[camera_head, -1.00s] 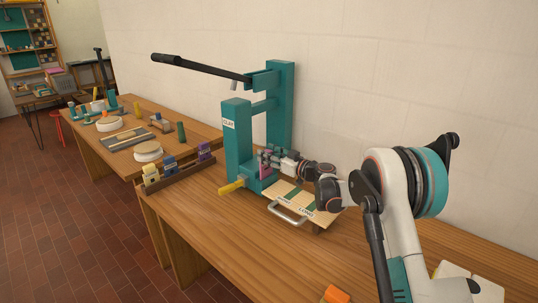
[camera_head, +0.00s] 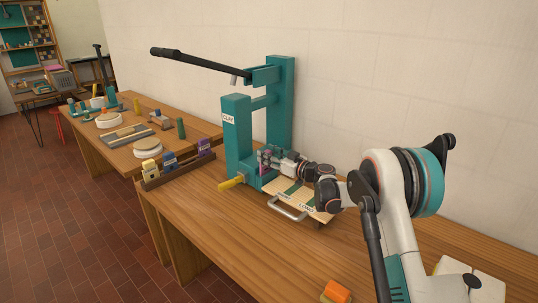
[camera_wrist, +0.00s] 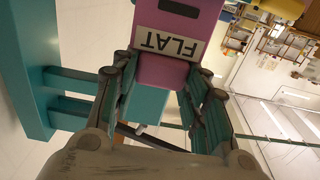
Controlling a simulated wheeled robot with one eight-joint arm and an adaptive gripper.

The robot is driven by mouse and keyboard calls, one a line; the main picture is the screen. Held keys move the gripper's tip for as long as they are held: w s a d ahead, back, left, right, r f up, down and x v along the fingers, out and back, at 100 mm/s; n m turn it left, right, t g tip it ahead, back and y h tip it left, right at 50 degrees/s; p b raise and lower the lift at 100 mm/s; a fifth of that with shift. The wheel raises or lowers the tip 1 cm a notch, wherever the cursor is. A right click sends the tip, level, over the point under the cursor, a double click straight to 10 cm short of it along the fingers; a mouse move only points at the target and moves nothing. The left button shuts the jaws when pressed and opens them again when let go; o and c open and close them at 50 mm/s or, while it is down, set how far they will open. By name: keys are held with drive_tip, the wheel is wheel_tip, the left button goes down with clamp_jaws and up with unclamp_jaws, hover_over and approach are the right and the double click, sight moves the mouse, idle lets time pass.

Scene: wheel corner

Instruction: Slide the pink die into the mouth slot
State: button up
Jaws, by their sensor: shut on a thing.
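The pink die, labelled FLAT (camera_wrist: 172,42), is held between the two fingers of my gripper (camera_wrist: 160,78) in the wrist view. In the head view my gripper (camera_head: 270,162) is beside the teal clay press (camera_head: 238,140), low between its uprights, and only a little of the die shows. The mouth slot itself is hidden in the head view by the press and my gripper. I cannot tell whether the die touches the slot.
A board with a metal handle (camera_head: 288,211) lies just right of the press. A yellow peg (camera_head: 231,182) sticks out at its foot. The long black lever (camera_head: 205,60) is raised above. A wooden rack (camera_head: 180,173) with several dies stands left. The front tabletop is mostly clear.

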drive_tip(key=shift+f, duration=0.95)
drive_tip(key=o, duration=1.2)
drive_tip(key=shift+d, duration=0.1)
drive_tip(key=v, duration=1.2)
